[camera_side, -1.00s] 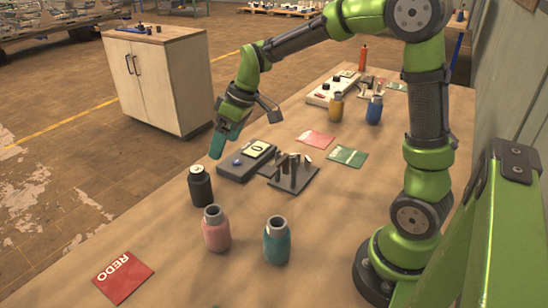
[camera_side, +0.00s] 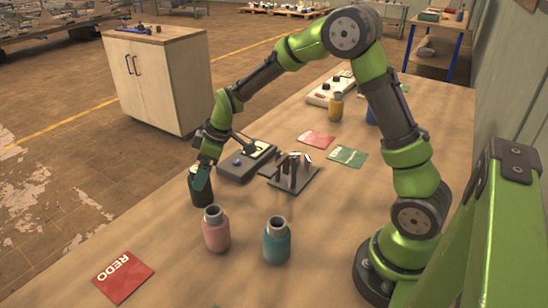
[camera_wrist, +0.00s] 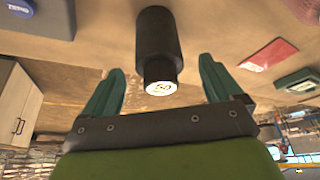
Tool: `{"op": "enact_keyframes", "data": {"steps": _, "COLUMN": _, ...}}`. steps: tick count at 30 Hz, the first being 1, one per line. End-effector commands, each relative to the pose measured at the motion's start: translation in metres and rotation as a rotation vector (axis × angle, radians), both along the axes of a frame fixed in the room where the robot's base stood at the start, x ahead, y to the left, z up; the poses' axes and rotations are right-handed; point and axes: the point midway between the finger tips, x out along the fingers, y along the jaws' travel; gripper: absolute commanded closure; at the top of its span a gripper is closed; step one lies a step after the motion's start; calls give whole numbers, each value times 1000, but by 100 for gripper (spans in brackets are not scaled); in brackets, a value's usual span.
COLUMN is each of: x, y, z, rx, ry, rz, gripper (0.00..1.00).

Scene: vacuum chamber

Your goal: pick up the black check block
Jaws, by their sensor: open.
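The black check block (camera_side: 203,198) is a black upright cylinder with a narrower neck, standing on the left side of the table. In the wrist view the block (camera_wrist: 157,40) shows its pale top with a printed mark, lying in line with the gap between my fingers. My gripper (camera_side: 202,178) points down at the block in the side view, and a teal finger hides part of its upper body. In the wrist view my gripper (camera_wrist: 161,72) has its two teal fingers spread apart, one on each side of the block's top end. Contact cannot be told.
A dark grey instrument (camera_side: 246,163) stands just right of the block, beside a stand with metal pieces (camera_side: 291,178). A pink bottle (camera_side: 215,232) and a teal bottle (camera_side: 277,243) stand nearer the camera. A red REDO card (camera_side: 123,277) lies at front left, with bare table around it.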

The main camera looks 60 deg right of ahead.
Motion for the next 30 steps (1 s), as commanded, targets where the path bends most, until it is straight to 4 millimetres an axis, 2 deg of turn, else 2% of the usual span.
{"op": "enact_keyframes", "data": {"steps": 12, "x": 20, "y": 12, "z": -44, "rx": -1, "ry": 2, "rz": -1, "gripper": 8}}
{"op": "enact_keyframes", "data": {"steps": 21, "x": 22, "y": 13, "z": -47, "rx": -1, "ry": -1, "rz": 0, "gripper": 8}}
{"op": "enact_keyframes", "data": {"steps": 30, "x": 22, "y": 13, "z": -47, "rx": 0, "ry": 0, "rz": -1, "gripper": 54}}
